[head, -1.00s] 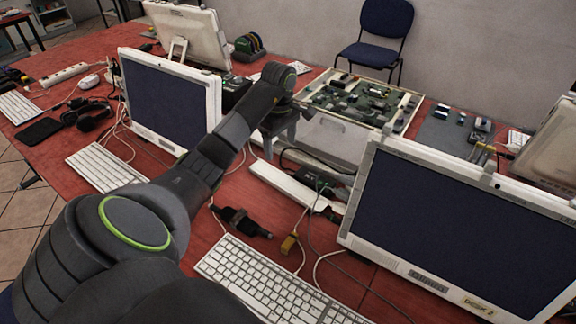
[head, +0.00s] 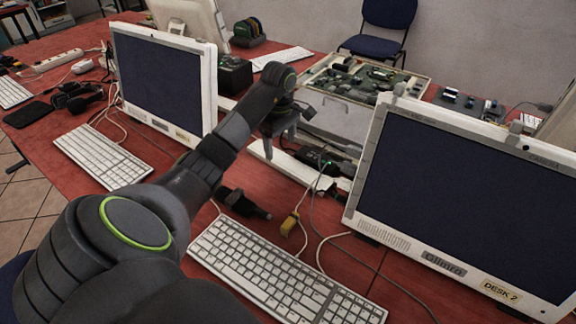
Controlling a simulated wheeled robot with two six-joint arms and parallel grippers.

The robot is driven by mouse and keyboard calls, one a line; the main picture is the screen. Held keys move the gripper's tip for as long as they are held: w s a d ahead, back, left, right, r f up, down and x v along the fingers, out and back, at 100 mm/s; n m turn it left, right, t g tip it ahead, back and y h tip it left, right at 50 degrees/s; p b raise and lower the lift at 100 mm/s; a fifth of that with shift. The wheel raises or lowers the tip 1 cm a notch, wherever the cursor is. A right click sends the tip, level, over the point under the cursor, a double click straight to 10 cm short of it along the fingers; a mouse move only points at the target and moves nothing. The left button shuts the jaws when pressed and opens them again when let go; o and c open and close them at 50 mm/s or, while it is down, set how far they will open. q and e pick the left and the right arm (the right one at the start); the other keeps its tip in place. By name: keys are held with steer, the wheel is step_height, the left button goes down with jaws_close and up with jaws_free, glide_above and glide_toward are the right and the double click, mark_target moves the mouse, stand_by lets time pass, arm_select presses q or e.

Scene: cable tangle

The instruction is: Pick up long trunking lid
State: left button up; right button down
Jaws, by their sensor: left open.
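The long trunking lid appears to be the long white strip (head: 301,169) lying on the red table between the two monitors, running diagonally behind the keyboard. Its far part is partly hidden by my left arm and gripper. My left gripper (head: 280,144) is open, pointing down over the strip's visible middle, with its fingertips close to the strip. I cannot tell whether they touch it. Nothing shows between the fingers. My right gripper is out of view.
An open case of electronics (head: 421,92) stands behind. A right monitor (head: 466,190), left monitor (head: 160,84), keyboard (head: 283,268) and yellow connector (head: 289,223) crowd the area.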

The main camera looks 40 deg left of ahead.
mark_target(280, 158)
arm_select(q)
steer(key=shift+f+b, duration=0.45)
steer(key=shift+f, duration=0.3)
steer(key=shift+a+f, duration=0.15)
steer(key=shift+f, duration=1.4)
steer(key=c, duration=1)
steer(key=shift+r, duration=0.1)
